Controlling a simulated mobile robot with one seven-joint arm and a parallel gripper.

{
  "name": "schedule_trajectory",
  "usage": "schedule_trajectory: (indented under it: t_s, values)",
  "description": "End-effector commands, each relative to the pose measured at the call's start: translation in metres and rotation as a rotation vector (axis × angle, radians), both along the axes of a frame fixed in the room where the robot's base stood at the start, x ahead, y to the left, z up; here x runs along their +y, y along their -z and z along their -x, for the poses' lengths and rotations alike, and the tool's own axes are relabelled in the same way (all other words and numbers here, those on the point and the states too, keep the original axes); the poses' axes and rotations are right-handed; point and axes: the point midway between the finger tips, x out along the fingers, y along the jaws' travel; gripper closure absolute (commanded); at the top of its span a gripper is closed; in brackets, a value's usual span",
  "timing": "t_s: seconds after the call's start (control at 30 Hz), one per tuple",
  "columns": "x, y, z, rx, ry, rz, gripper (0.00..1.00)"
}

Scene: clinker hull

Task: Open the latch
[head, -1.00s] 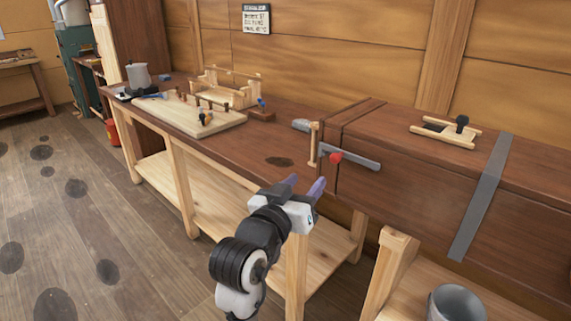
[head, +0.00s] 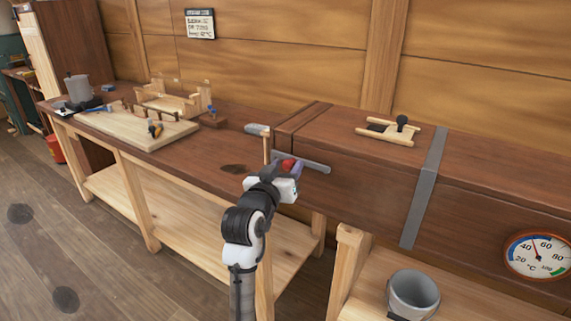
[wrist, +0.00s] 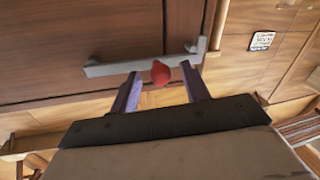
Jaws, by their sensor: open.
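The latch is a grey bar (head: 316,166) with a red knob (head: 287,164), on the front of a long dark wooden box at its left end. In the wrist view the bar (wrist: 115,68) runs nearly level across the wood, with a bracket at its right end, and the red knob (wrist: 160,73) stands out from it. My gripper (head: 290,170) is open at the knob. In the wrist view its purple fingers (wrist: 160,77) stand on either side of the knob, with gaps visible. The head view partly hides the knob behind my gripper.
The long dark box (head: 370,190) has a grey strap (head: 425,188) and a wooden fitting with a black knob on top. A round gauge (head: 538,255) is on its front. A grey bucket (head: 413,295) stands below. The workbench (head: 195,155) at left holds tools.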

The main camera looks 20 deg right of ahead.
Motion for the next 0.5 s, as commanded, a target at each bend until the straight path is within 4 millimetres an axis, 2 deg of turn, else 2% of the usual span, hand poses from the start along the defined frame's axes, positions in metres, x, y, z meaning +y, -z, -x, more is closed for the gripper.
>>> schedule_trajectory:
  t_s: [0.37,0.5]
  values:
    - [-0.0035,0.0003,-0.004,0.0,0.0,0.0,0.55]
    - [-0.0033,0.0001,-0.0039,0.0,0.0,0.0,0.73]
